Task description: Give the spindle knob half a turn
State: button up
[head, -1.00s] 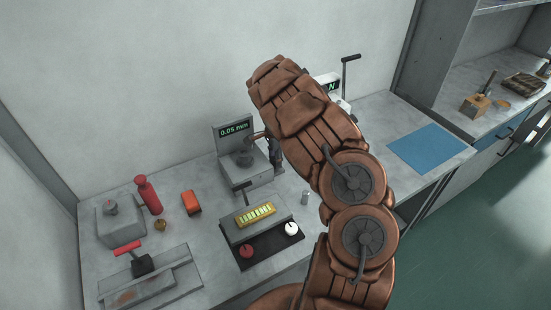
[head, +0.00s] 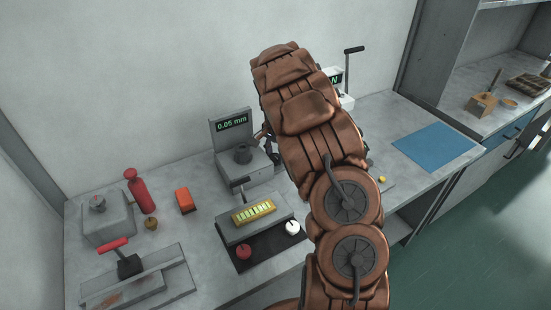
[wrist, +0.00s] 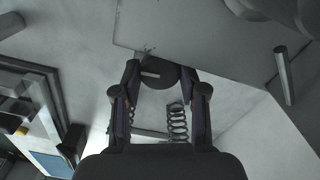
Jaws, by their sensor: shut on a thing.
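The spindle knob (wrist: 160,77) is a dark round knob with a pale line on its face, on the side of a grey block in the wrist view. My gripper (wrist: 161,73) is shut on it, with one finger at each side. In the head view, the gauge (head: 231,123) reads 0.05 mm and stands on a grey machine (head: 258,173) with a dark round piece on top. My gripper is at this machine's right side there, mostly hidden by my arm. The knob cannot be made out in that view.
A lever (head: 245,193) rises in front of the machine, near a block with a yellow strip (head: 253,213). A black tray (head: 265,247) holds a red and a white knob. A red bottle (head: 143,191) and orange block (head: 185,201) stand left. A blue mat (head: 432,146) lies right.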

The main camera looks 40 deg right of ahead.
dwell(0.6)
jog(key=o, duration=1.1)
jog(key=shift+o, duration=0.2)
jog(key=shift+r, duration=0.1)
jog(key=m+p, duration=0.1)
jog(key=p, duration=0.2)
jog(key=shift+s+r+m, duration=0.1)
jog(key=shift+r+m, duration=0.05)
jog(key=shift+m, duration=0.25)
jog(key=m+p, duration=0.3)
jog(key=p, duration=0.1)
jog(key=shift+m+p, duration=0.4)
jog(key=shift+p, duration=0.15)
